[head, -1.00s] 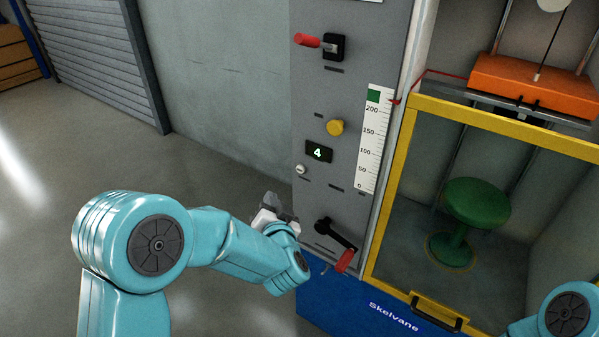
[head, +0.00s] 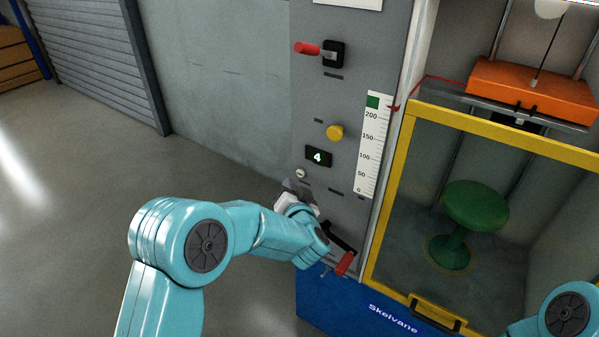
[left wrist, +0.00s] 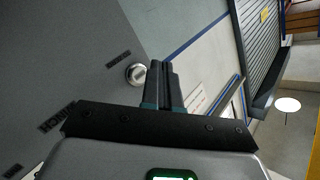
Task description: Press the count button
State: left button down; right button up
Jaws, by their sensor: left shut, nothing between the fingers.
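A small white round button (head: 300,173) sits on the grey machine panel, just below a dark display (head: 318,157) reading 4. I take it as the count button; its label is too small to read. The button also shows in the left wrist view (left wrist: 135,74), just left of my fingertips. My left gripper (head: 290,186) is shut and empty, just below the button in the head view. In the left wrist view its fingers (left wrist: 160,72) are together and point toward the panel. I cannot tell whether they touch it. My right gripper is out of view.
The panel (head: 310,100) also carries a yellow knob (head: 335,132), a red-handled lever (head: 307,48) above, a red-handled crank (head: 344,263) below my gripper, and a scale (head: 373,140). Right of it, a yellow-framed guard (head: 404,150) encloses a green stool (head: 474,207). Floor at left is clear.

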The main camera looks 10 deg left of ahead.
pick_arm(q)
jog(key=shift+w+d, duration=0.2)
jog(key=shift+w, duration=0.4)
jog(key=shift+w+d, duration=0.1)
jog(key=shift+w, duration=0.1)
dwell(1.5)
jog(key=shift+w, duration=0.2)
jog(key=shift+w+d+p, duration=0.2)
jog(key=shift+w+p, duration=0.15)
dwell(0.6)
dwell(0.4)
jog(key=shift+s+a, duration=0.3)
jog(key=shift+s, duration=0.45)
jog(key=shift+s+a+b, duration=0.15)
jog(key=shift+s+a, duration=0.15)
jog(key=shift+s, duration=0.5)
jog(key=shift+s+a+b, duration=0.1)
jog(key=shift+s+a, duration=0.15)
jog(key=shift+s, duration=0.5)
jog(key=shift+s+a+b, duration=0.15)
jog(key=shift+s+a, duration=0.15)
jog(key=shift+s, duration=0.5)
